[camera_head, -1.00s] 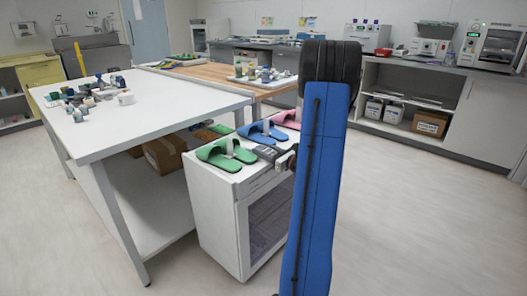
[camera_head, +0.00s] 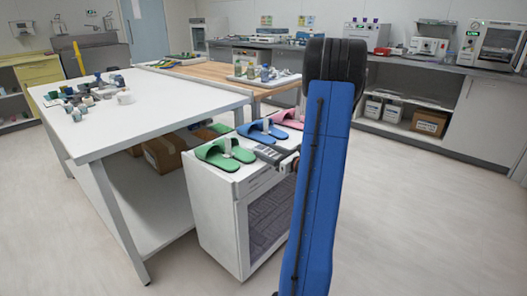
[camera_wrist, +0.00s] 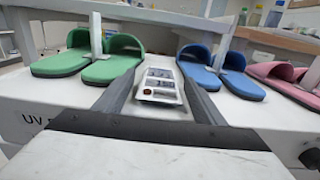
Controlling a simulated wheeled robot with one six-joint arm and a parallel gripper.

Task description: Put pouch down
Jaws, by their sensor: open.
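My gripper (camera_wrist: 160,100) is open just above the top of a white cabinet (camera_wrist: 45,120), between a green pair of slippers (camera_wrist: 122,60) and a blue pair (camera_wrist: 212,72). A small grey-and-white flat item (camera_wrist: 160,85) with dark markings and a reddish spot lies between the two dark fingers. I cannot tell whether it is the pouch, or whether either finger touches it. Nothing else in view is clearly a pouch. In the head view my gripper (camera_head: 270,154) is beside the cabinet's right edge, partly hidden by my blue arm.
Pink slippers (camera_head: 289,118) stand behind the blue pair on the cabinet. A large white table (camera_head: 150,120) with several small items stands at left, with a cardboard box (camera_head: 163,153) on its lower shelf. Open floor lies at right.

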